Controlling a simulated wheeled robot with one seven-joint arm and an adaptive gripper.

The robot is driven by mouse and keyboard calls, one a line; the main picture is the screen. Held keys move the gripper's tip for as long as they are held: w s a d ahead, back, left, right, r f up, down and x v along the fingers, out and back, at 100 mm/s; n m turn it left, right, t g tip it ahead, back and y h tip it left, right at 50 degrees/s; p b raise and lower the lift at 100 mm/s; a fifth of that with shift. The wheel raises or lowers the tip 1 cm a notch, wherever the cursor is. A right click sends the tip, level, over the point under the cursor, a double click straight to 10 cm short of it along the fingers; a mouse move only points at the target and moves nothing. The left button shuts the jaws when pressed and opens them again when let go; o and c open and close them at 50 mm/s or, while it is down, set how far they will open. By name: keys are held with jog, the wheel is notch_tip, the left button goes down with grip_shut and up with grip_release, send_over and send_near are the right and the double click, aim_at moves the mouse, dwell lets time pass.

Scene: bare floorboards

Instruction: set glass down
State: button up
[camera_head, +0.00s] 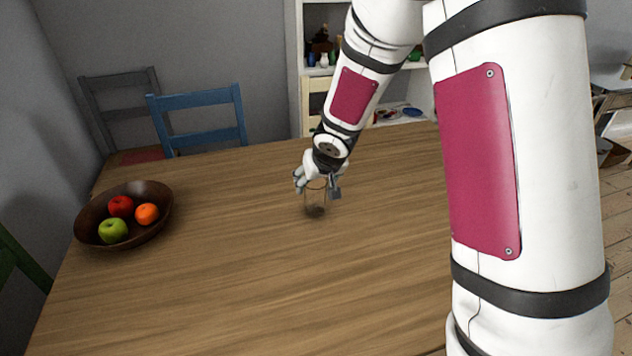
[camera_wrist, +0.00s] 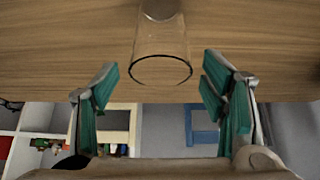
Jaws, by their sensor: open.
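A clear glass (camera_head: 316,200) stands upright on the wooden table (camera_head: 230,280), near the middle of the head view. In the wrist view the glass (camera_wrist: 161,45) shows at the top centre, its rim towards me and its base on the wood. My gripper (camera_head: 317,188) is just above and around the upper part of the glass in the head view. In the wrist view its two teal-padded fingers (camera_wrist: 164,90) are spread wide, with a gap on each side of the glass rim. The fingers do not appear to touch the glass.
A dark wooden bowl (camera_head: 155,222) with a red apple (camera_head: 121,206), a green apple (camera_head: 113,231) and an orange (camera_head: 147,214) sits at the table's left. A blue chair (camera_head: 198,119) and a shelf (camera_head: 395,120) stand behind the table. The table's front middle is clear.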

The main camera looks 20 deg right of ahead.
jog(key=p+v, duration=0.3)
jog(key=v, duration=0.7)
jog(key=shift+p, duration=0.4)
